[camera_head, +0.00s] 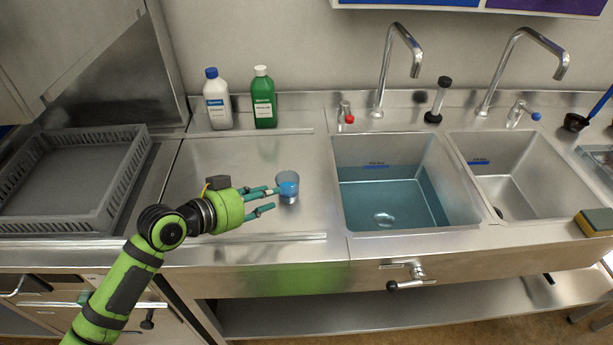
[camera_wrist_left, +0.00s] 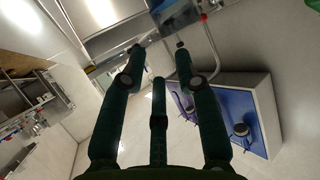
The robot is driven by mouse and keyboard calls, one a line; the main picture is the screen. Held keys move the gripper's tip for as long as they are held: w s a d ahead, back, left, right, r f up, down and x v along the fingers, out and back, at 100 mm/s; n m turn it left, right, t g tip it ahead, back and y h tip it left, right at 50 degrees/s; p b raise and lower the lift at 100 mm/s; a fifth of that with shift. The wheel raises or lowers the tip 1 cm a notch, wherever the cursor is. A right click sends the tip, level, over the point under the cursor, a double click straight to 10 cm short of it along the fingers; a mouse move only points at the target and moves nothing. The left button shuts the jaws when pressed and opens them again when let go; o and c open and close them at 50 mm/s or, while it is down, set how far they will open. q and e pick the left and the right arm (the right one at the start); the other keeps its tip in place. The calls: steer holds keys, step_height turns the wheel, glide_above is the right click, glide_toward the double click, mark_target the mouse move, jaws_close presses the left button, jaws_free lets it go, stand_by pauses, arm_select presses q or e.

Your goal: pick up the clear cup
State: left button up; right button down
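The clear cup (camera_head: 288,179) stands upright on the steel drainboard left of the filled sink. It has a blue patch on its side. My left gripper (camera_head: 275,199) comes in from the left with its teal fingers spread. In the head view the upper fingertip overlaps the cup's left edge; I cannot tell whether they touch. In the left wrist view the open fingers (camera_wrist_left: 158,62) have nothing between them, and I cannot make out the cup there. My right gripper is not in view.
A white bottle (camera_head: 217,101) and a green bottle (camera_head: 263,99) stand behind the cup. A grey rack (camera_head: 137,172) lies at the left. The sink basin (camera_head: 342,151) right of the cup holds bluish water. The drainboard (camera_head: 226,160) around the cup is clear.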

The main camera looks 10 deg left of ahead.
mark_target(297, 184)
arm_select(q)
steer(key=shift+w+d+f, duration=0.1)
steer(key=shift+w+d, duration=0.2)
steer(key=shift+w, duration=0.35)
steer(key=shift+w+d, duration=0.3)
steer(key=shift+w, duration=0.3)
steer(key=shift+d+p, duration=0.1)
steer(key=shift+p, duration=0.2)
steer(key=shift+w+d+f+p, duration=0.3)
steer(key=shift+w+d+p, duration=0.05)
steer(key=shift+w, duration=0.2)
steer(key=x, duration=0.2)
steer(key=shift+w+d+f, duration=0.15)
steer(key=shift+w+f, duration=0.05)
steer(key=shift+w, duration=0.05)
steer(key=shift+w+d+f, duration=0.15)
steer(key=shift+w, duration=0.1)
steer(key=shift+s, duration=0.1)
jaws_close()
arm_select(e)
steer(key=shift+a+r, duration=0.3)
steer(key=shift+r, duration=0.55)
